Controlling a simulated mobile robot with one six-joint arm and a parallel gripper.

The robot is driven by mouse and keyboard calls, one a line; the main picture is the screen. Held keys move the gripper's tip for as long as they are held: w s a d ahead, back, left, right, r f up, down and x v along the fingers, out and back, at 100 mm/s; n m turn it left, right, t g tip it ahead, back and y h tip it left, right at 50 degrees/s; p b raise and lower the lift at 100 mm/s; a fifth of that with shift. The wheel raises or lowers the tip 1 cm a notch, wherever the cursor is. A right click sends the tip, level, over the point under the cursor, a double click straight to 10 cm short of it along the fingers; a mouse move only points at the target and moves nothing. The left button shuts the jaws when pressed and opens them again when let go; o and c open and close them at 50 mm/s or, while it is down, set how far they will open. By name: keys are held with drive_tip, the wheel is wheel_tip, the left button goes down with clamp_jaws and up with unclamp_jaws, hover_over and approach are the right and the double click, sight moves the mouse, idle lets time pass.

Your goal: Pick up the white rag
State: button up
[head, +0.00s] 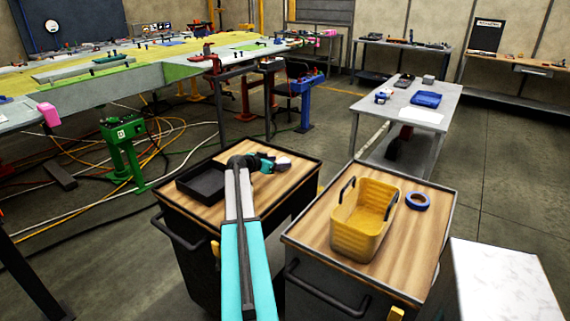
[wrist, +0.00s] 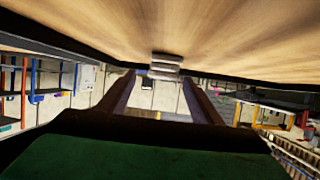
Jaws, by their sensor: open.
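The white rag (head: 284,160) is a small pale shape on the left wooden-topped cart (head: 268,190), near its far right corner. In the wrist view, a pale, layered, folded thing that looks like the rag (wrist: 165,66) lies at the edge of the wood surface, ahead of my fingers. My gripper (head: 272,165) is just left of the rag in the head view and low over the cart top. In the wrist view my gripper (wrist: 160,82) is open, with one dark finger on each side of the rag's line. I cannot tell whether they touch it.
A black tray (head: 184,188) sits left of my arm on the same cart. A second cart to the right holds a yellow basket (head: 360,240) and a blue tape roll (head: 418,200). A grey table (head: 440,108) stands behind. Cables lie on the floor at left.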

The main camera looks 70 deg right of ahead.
sight(283, 161)
drive_tip(key=shift+d, duration=0.2)
drive_tip(key=shift+p+x, duration=0.65)
drive_tip(key=shift+x, duration=0.25)
drive_tip(key=shift+p+x, duration=0.65)
drive_tip(key=shift+x, duration=1.05)
drive_tip(key=c, duration=1.1)
